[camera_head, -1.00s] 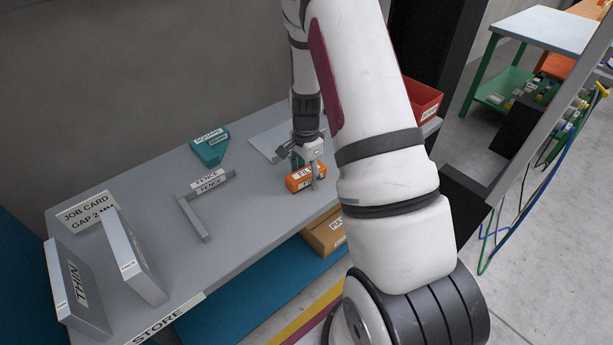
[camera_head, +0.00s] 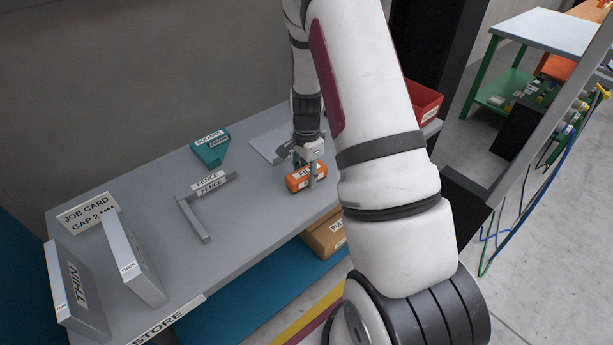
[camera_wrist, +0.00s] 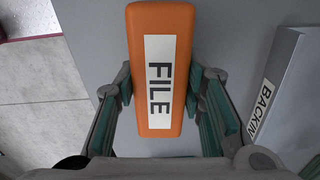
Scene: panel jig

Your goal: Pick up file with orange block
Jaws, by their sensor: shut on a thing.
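The orange block (camera_head: 299,182) with a white FILE label is at the right part of the grey bench, near its front edge. In the wrist view the orange block (camera_wrist: 146,118) lies lengthwise between my two fingers. My gripper (camera_head: 311,170) is over the block from above, and in the wrist view my gripper (camera_wrist: 160,92) has its teal pads on both long sides of the block, shut on it. I cannot tell whether the block is clear of the bench. No separate file shows apart from the labelled block.
A grey L-shaped fence (camera_head: 204,225) and a teal square (camera_head: 210,152) are left of the block. THIN (camera_head: 72,290) and THICK (camera_head: 138,262) panels stand further left. A panel labelled BACKIN (camera_wrist: 290,85) lies close to my gripper. A red bin (camera_head: 425,99) is behind my arm.

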